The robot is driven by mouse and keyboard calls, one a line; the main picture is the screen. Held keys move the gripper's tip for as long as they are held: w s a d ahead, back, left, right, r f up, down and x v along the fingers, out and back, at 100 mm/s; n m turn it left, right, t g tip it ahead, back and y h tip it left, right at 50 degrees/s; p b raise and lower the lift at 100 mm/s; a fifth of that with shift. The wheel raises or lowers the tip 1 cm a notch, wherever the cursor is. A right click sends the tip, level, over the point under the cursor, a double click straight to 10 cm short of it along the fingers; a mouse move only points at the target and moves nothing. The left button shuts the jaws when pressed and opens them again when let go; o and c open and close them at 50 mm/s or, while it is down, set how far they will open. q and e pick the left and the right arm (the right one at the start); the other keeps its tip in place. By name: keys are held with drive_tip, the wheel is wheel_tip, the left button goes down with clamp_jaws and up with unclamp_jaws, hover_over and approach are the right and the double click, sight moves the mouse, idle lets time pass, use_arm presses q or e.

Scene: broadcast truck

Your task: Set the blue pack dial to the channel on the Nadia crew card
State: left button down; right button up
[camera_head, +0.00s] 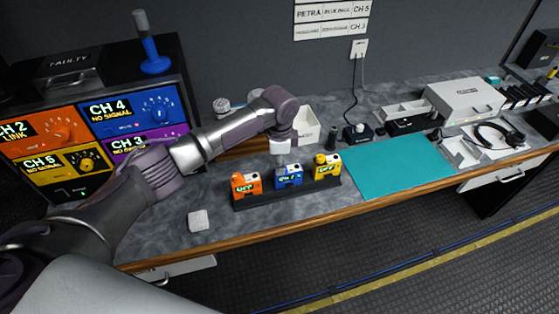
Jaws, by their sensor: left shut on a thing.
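The blue pack (288,178) stands in the middle of a dark rack, with a small lit display too small to read surely. My left gripper (282,152) points down over its top, shut on what appears to be its dial; the gripper hides the dial. The crew cards (333,13) hang on the back wall. One card's line reads PETRA, BLUE PACK, CH 5; a lower line ends in what looks like CH 3, its name too blurred to read. My right gripper is not in view.
An orange pack (246,186) and a yellow pack (326,168) flank the blue pack closely. A channel panel (95,128) with coloured units stands at left. A teal mat (400,167) lies clear to the right. A white bin (307,127) stands behind the packs.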

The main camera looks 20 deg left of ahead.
use_arm(q)
drive_tip(key=m, duration=0.4)
drive_tip(key=shift+m, duration=2.9)
drive_tip(key=shift+w, duration=0.1)
drive_tip(key=c, duration=0.9)
unclamp_jaws()
wheel_tip(320, 180, up, 12)
drive_tip(key=shift+r, duration=0.1)
